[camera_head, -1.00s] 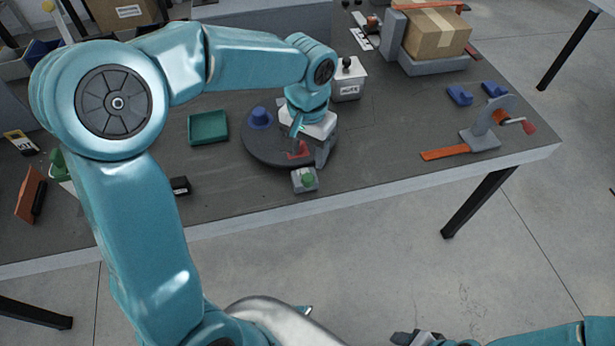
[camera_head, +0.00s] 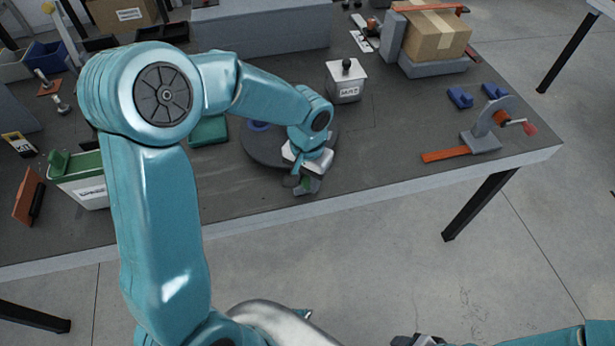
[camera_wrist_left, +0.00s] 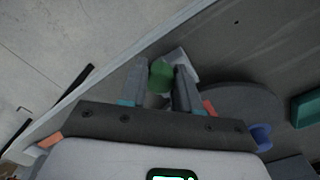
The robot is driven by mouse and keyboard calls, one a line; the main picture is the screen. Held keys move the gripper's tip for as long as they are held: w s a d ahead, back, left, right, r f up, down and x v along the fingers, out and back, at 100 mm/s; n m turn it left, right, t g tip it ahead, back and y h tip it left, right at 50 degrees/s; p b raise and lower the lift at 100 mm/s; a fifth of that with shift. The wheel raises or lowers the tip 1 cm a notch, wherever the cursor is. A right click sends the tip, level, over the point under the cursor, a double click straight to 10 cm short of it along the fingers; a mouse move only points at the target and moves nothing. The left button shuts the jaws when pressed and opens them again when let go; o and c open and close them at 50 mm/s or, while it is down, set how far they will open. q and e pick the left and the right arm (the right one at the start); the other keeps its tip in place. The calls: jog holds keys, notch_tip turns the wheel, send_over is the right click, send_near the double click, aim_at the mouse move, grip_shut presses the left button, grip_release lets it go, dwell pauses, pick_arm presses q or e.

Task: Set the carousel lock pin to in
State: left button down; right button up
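The carousel (camera_head: 262,150) is a dark round disc on the bench, with a blue piece (camera_head: 258,126) on it. At its front edge is a small grey block (camera_head: 308,187) with a green knob, which looks like the lock pin. My left gripper (camera_head: 302,184) is lowered over this block and partly hides it. In the left wrist view the green knob (camera_wrist_left: 162,75) lies between my two fingers, which are apart; contact with it is unclear. How far the pin is in cannot be told. My right gripper (camera_head: 415,341) is only partly visible at the bottom edge.
A green tray (camera_head: 208,131) lies left of the carousel, partly behind my left arm. A white box with a black knob (camera_head: 346,82) stands behind it. A grey stand with a crank (camera_head: 488,128) is on the right. The bench between is clear.

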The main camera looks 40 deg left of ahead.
pick_arm(q)
jog(key=shift+w+a+p, duration=0.3)
jog(key=shift+w+a, duration=0.8)
jog(key=shift+a, duration=0.2)
jog(key=shift+r, duration=0.1)
jog(key=c, duration=0.9)
grip_release()
jog(key=shift+w, duration=0.1)
jog(key=shift+o, duration=0.3)
jog(key=shift+a, duration=0.1)
notch_tip(320, 180, up, 16)
jog(key=p, duration=0.1)
